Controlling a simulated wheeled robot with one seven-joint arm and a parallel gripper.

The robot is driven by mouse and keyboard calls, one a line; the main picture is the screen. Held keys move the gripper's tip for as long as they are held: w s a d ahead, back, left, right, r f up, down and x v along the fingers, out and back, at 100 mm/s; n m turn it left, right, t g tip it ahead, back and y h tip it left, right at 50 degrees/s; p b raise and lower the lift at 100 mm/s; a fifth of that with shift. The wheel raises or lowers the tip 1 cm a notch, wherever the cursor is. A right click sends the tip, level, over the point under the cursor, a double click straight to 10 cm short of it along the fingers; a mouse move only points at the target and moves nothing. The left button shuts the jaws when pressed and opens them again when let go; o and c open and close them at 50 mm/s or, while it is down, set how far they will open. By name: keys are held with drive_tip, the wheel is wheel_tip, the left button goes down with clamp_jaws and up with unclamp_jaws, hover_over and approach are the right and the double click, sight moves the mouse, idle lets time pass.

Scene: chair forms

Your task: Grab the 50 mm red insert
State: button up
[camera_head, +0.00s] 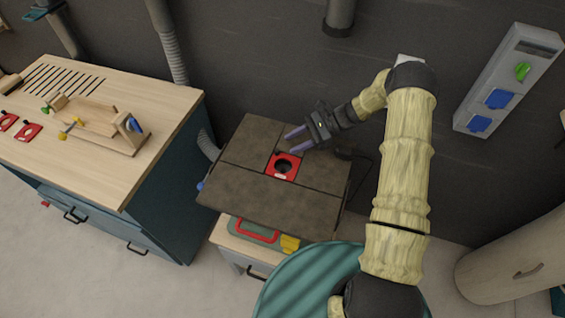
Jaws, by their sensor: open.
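A red insert (283,166) with a round dark hole lies in the brown table top (262,198) of the small machine table. Two more red inserts, one at the left edge (7,121) and one beside it (29,132), lie on the wooden workbench. Size marks are too small to read.
The wooden workbench (160,95) at left carries a wooden jig (95,125). A grey hose (168,40) runs down the wall. A grey socket panel (510,80) is at upper right. A pale cylinder (510,260) stands at lower right.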

sight(279, 150)
drive_tip(key=shift+a, duration=0.1)
drive_tip(key=shift+s+a+p, duration=0.15)
drive_tip(key=shift+a+p, duration=0.2)
drive_tip(key=shift+p, duration=0.1)
drive_tip(key=p+x, duration=0.2)
drive_tip(key=x, duration=0.1)
drive_tip(key=shift+s+a+r, duration=0.1)
drive_tip(key=shift+s+r, duration=0.05)
drive_tip(key=shift+s, duration=0.05)
drive_tip(key=shift+a+f, duration=0.35)
drive_tip(key=shift+a, duration=0.1)
clamp_jaws()
